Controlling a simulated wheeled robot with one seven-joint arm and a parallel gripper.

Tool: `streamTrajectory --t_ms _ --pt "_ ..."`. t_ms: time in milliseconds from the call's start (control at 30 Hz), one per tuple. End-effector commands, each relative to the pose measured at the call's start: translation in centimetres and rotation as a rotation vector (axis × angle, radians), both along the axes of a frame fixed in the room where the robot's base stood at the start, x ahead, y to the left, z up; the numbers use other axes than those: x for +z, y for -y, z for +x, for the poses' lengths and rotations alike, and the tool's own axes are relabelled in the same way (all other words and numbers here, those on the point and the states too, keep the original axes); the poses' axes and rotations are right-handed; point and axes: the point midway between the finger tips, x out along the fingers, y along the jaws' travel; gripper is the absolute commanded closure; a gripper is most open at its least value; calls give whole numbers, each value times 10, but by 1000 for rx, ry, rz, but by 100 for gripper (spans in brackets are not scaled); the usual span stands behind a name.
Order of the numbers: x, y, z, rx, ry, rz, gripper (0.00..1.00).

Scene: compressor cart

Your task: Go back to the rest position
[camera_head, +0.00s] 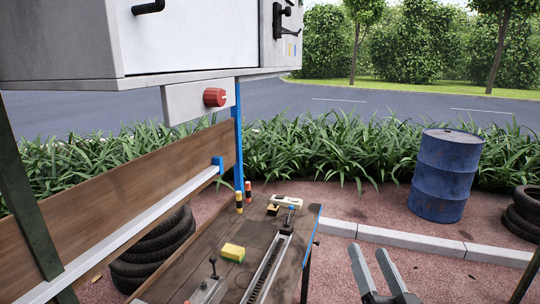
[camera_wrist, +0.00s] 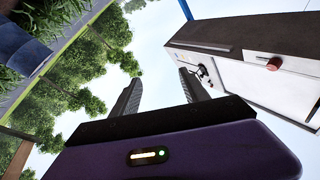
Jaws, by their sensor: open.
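My gripper (camera_head: 374,268) shows at the lower right in the head view. Its two fingers point up and stand apart with nothing between them. It is to the right of the workbench (camera_head: 312,222), clear of it. In the wrist view my gripper (camera_wrist: 160,88) also shows two spread fingers against the sky, with no object between them. The rest position is not marked by anything in view.
The workbench carries a yellow-green block (camera_head: 233,252), a metal rail (camera_head: 268,262) and small tools. A cabinet (camera_head: 190,45) with a red knob (camera_head: 214,97) overhangs it. A blue barrel (camera_head: 445,175) and tyres (camera_head: 524,212) stand right. A kerb (camera_head: 410,239) crosses the ground.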

Motion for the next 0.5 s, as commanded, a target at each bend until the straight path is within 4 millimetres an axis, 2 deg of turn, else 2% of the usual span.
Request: streamTrajectory --t_ms 33,200,500 --pt "-17 3 -19 -23 -13 -21 47" --pt "-54 12 -82 -92 -35 -99 47" --pt "-95 17 -193 -153 -101 -245 47"
